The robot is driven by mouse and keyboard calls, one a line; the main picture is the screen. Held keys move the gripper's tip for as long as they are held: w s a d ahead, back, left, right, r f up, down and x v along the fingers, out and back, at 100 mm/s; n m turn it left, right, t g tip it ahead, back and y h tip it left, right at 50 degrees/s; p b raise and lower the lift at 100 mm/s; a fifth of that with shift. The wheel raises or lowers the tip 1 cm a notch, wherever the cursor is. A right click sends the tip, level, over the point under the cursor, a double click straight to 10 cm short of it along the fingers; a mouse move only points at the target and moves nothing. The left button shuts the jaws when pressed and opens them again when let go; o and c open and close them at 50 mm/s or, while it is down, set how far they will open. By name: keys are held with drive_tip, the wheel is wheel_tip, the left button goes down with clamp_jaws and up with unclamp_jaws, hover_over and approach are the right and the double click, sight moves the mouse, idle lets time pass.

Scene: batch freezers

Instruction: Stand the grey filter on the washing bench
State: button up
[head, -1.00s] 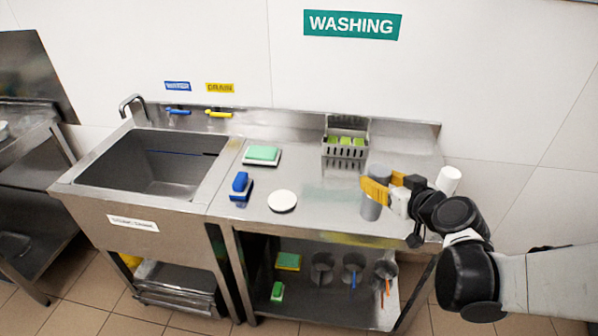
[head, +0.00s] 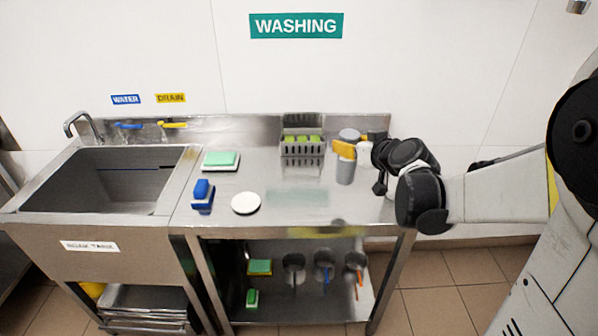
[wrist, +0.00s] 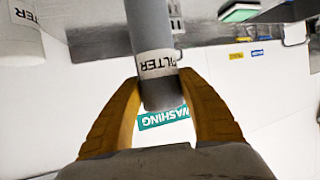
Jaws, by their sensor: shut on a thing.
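The grey filter (head: 345,172) is an upright cylinder at the right part of the steel washing bench (head: 300,205). My gripper (head: 343,149) is shut on it, with a yellow finger across its upper part. In the wrist view the filter (wrist: 152,42) stands between both yellow fingers (wrist: 162,108), with a white FILTER label, and the picture is upside down. I cannot tell whether its base touches the bench or hangs just above it. A white cylinder with a FILTER label (wrist: 22,42) shows at the wrist view's left edge.
A rack of green pieces (head: 303,146) stands behind and left of the filter. A white disc (head: 246,203), a blue brush (head: 202,194) and a green pad (head: 221,160) lie further left. The sink (head: 105,180) is at left. The bench's front middle is clear.

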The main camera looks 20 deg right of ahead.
drive_tip(key=d+f+h+b, duration=0.1)
drive_tip(key=d+f+b, duration=0.3)
drive_tip(key=f, duration=0.5)
drive_tip(key=shift+w+m+b, duration=0.35)
drive_tip(key=shift+m+b, duration=0.05)
drive_tip(key=shift+b, duration=0.15)
drive_tip(key=shift+f, duration=0.25)
drive_tip(key=o, duration=1.4)
drive_tip(key=shift+c, duration=0.2)
drive_tip(key=shift+r, duration=0.1)
drive_tip(key=shift+r, duration=0.1)
